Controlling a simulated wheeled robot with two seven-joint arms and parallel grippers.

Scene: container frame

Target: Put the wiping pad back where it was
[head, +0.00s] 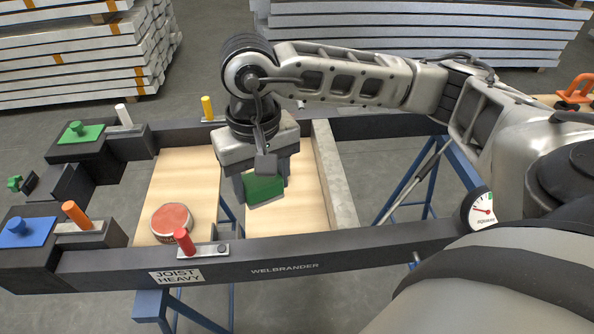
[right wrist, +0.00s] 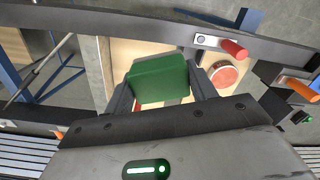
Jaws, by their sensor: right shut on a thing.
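The wiping pad, a dark green block (head: 264,190), is held between the fingers of my right gripper (head: 262,177). The gripper points down over the pale wooden boards inside the dark frame. The pad fills the gap between the fingers in the right wrist view (right wrist: 158,78). A sliver of red shows by its lower edge there. The head view shows the pad above the right board (head: 285,215); I cannot tell whether it touches the board. My left gripper is not in view.
A round red tin (head: 172,219) stands on the left board (head: 160,190). The dark frame (head: 330,255) carries upright red (head: 184,240), orange (head: 76,214), yellow (head: 208,106) and white (head: 123,115) handles. A grey concrete bar (head: 333,170) lies right of the boards. A gauge (head: 481,208) sits at the right.

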